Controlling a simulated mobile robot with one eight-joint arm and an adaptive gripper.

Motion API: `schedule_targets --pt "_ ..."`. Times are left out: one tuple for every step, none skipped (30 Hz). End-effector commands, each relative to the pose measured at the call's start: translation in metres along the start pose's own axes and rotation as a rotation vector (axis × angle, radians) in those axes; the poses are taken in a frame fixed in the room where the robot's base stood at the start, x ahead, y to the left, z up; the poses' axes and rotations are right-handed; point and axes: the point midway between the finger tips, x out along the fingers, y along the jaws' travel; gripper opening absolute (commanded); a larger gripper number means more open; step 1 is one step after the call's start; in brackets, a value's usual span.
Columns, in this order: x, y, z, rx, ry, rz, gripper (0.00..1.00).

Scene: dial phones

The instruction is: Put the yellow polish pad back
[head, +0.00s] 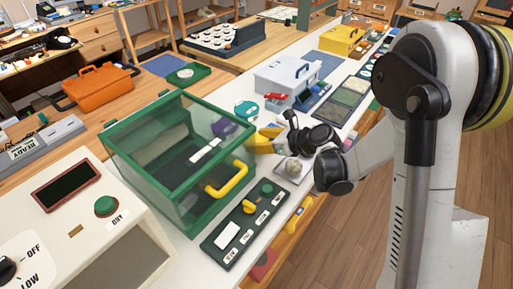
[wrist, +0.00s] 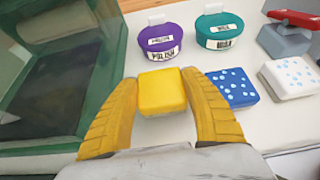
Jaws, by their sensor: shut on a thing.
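The yellow polish pad (wrist: 162,91) is a small rounded block between the two yellow fingers of my gripper (wrist: 161,95), which is shut on it. In the wrist view it is just in front of a purple tin labelled POLISH (wrist: 160,43) and left of a blue pad with white dots (wrist: 233,88). I cannot tell whether the pad touches the white bench top. In the head view my gripper (head: 264,139) is right of the green-framed glass case, and the pad cannot be made out. The purple tin (head: 225,128) shows there partly through the glass.
A teal tin (wrist: 219,32) stands right of the purple one. A white pad with blue dots (wrist: 290,77) and a grey block with a red top (wrist: 285,38) are further right. The green-framed case (head: 150,180) with a yellow handle (head: 228,180) stands close on the left.

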Motion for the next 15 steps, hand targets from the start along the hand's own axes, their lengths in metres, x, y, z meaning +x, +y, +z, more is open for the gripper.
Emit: schedule_targets --pt "0.0071 -0.0005 -0.0125 0.0 0.0 0.0 0.18" --pt "0.0092 -0.0006 -0.0165 0.0 0.0 0.0 0.18" --pt "0.0111 -0.0005 -0.02 0.0 0.0 0.0 0.18" --pt "0.0116 -0.0004 -0.0213 0.0 0.0 0.0 0.18" --pt "0.0116 -0.0004 -0.0214 0.0 0.0 0.0 0.18" --pt "0.0111 -0.0004 -0.0206 0.0 0.0 0.0 0.18" --pt "0.0106 -0.0003 -0.0198 0.0 0.0 0.0 0.18" --pt "0.0104 -0.0003 -0.0195 0.0 0.0 0.0 0.18" --pt "0.0103 -0.0003 -0.0193 0.0 0.0 0.0 0.18" --pt "0.0102 -0.0004 -0.0192 0.0 0.0 0.0 0.18" --pt "0.0103 -0.0004 -0.0193 0.0 0.0 0.0 0.18" --pt "0.0107 -0.0004 -0.02 0.0 0.0 0.0 0.18" --pt "0.0111 -0.0005 -0.0208 0.0 0.0 0.0 0.18" --pt "0.0117 -0.0005 -0.0216 0.0 0.0 0.0 0.18" --pt "0.0118 -0.0005 -0.0219 0.0 0.0 0.0 0.6"
